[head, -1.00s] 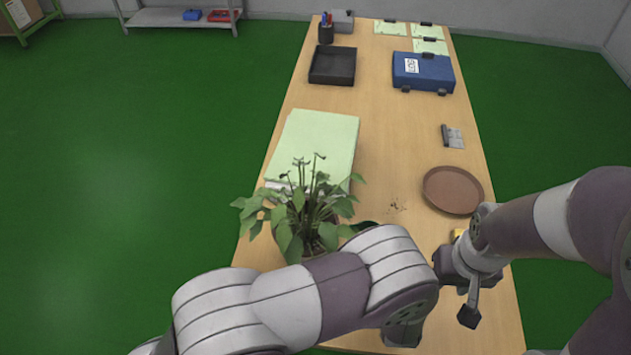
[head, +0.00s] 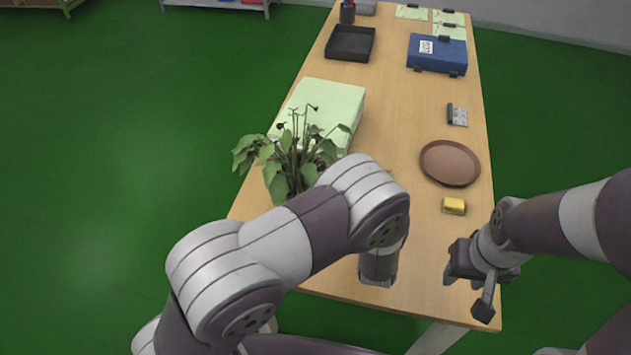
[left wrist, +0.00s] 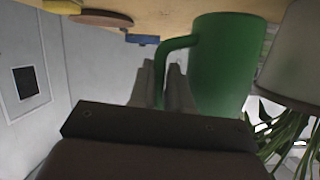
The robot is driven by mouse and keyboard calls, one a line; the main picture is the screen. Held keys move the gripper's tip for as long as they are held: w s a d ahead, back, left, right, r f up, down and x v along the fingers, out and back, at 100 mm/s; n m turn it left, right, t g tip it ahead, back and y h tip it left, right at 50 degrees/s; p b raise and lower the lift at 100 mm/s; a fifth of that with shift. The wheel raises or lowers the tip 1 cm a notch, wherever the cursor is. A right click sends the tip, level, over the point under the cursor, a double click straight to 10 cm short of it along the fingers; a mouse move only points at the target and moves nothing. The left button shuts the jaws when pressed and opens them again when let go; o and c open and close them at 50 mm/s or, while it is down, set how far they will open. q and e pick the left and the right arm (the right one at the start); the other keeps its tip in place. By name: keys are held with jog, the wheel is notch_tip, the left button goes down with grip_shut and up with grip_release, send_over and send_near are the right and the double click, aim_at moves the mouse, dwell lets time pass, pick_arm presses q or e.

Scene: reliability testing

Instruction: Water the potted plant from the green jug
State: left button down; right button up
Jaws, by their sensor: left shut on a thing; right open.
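The potted plant (head: 290,160) stands at the table's left edge in the head view; my left arm covers its pot. In the left wrist view, its leaves (left wrist: 290,130) and pale pot (left wrist: 300,55) show at the right. The green jug (left wrist: 225,65) is in the left wrist view beside the pot, with its handle toward my left gripper (left wrist: 162,75), which is shut on that handle. In the head view the jug and left fingertips are hidden behind my arm. My right gripper (head: 467,293) is open and empty near the table's right front edge.
A yellow sponge (head: 454,206) and a brown round plate (head: 450,163) lie on the table's right side. A pale green stack (head: 335,100) lies behind the plant. A black tray (head: 350,43) and a blue case (head: 437,54) are farther back. The table's middle (head: 400,110) is clear.

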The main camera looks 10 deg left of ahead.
pick_arm(q)
jog(key=shift+w+a+f, duration=0.25)
jog(key=shift+w+a, duration=0.35)
jog(key=shift+a, duration=0.05)
jog(key=shift+w, duration=0.1)
jog(key=shift+s+d+r, duration=0.15)
jog(key=shift+s+r, duration=0.15)
jog(key=shift+r, duration=0.05)
jog(key=shift+r+n+p, duration=0.15)
jog(key=shift+n+p, duration=0.15)
jog(key=shift+p, duration=0.05)
jog(key=shift+w+a+r+n+h+p, duration=0.35)
jog(key=shift+a+r+h, duration=0.1)
jog(key=shift+a, duration=0.1)
jog(key=w+a+r+n+g+h+p, duration=0.1)
jog(key=a+r+n+h+p, duration=0.1)
jog(key=r+p, duration=0.6)
jog(key=w+a+r+n+g+h+p, duration=0.1)
jog(key=a+r+n+h+p, duration=0.2)
jog(key=r+p, duration=0.5)
notch_tip(320, 180, up, 4)
jog(key=shift+a+r+n+p, duration=0.1)
jog(key=shift+a+n+p, duration=0.35)
jog(key=shift+a, duration=0.7)
pick_arm(e)
notch_tip(320, 180, up, 18)
jog(key=w+a, duration=0.1)
